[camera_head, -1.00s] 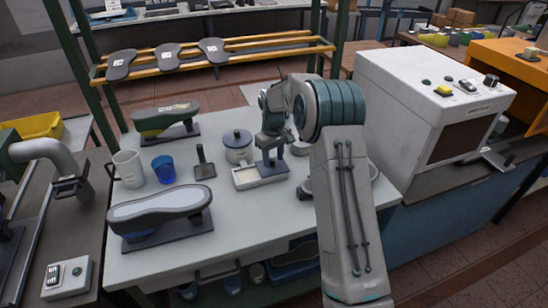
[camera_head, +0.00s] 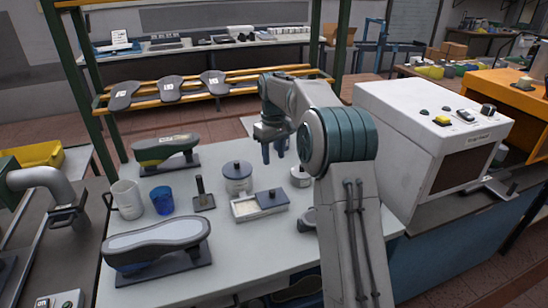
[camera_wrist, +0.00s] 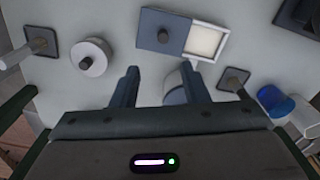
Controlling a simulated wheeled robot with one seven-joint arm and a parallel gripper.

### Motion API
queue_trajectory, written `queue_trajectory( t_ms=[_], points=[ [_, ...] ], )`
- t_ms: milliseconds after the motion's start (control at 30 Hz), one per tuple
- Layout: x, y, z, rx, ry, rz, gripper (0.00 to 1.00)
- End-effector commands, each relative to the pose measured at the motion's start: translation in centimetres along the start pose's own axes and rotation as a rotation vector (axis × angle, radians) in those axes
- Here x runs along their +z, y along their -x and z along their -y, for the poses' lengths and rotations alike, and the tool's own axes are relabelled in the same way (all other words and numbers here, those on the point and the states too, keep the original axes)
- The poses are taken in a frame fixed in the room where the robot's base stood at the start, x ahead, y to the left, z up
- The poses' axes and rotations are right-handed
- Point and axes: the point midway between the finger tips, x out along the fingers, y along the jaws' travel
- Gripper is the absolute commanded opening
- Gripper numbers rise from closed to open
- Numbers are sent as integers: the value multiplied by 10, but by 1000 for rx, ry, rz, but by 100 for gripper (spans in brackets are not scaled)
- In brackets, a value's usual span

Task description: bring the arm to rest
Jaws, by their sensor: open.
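My gripper (camera_head: 272,155) is open and empty, raised above the table (camera_head: 225,265) with its fingers pointing down. In the wrist view its two fingers (camera_wrist: 159,85) stand apart with nothing held between them; a lidded pot (camera_wrist: 174,88) shows below and is partly hidden by a finger. A shallow white box (camera_head: 242,209) is on the table below and in front of the gripper. Its blue-grey lid (camera_head: 272,200) with a dark knob covers one side and leaves the pale inside open on the other; the wrist view shows this lid too (camera_wrist: 151,38).
A pot with a blue lid (camera_head: 237,178), a small upright stand (camera_head: 203,199), a blue cup (camera_head: 162,200) and a white mug (camera_head: 127,199) stand left of the box. Shoe lasts (camera_head: 160,245) lie further left. A large white machine (camera_head: 410,140) stands right of my arm.

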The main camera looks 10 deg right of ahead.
Motion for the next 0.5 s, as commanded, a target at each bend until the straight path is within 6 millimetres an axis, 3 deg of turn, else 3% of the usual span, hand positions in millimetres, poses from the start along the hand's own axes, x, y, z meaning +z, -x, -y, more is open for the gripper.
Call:
queue_trajectory(
  t_ms=[267, 367, 500],
  points=[
    [8, 8, 5, 8, -10, -6, 41],
    [25, 23, 15, 22, -29, -19, 41],
    [62, 45, 34, 45, -76, -43, 41]
  ],
)
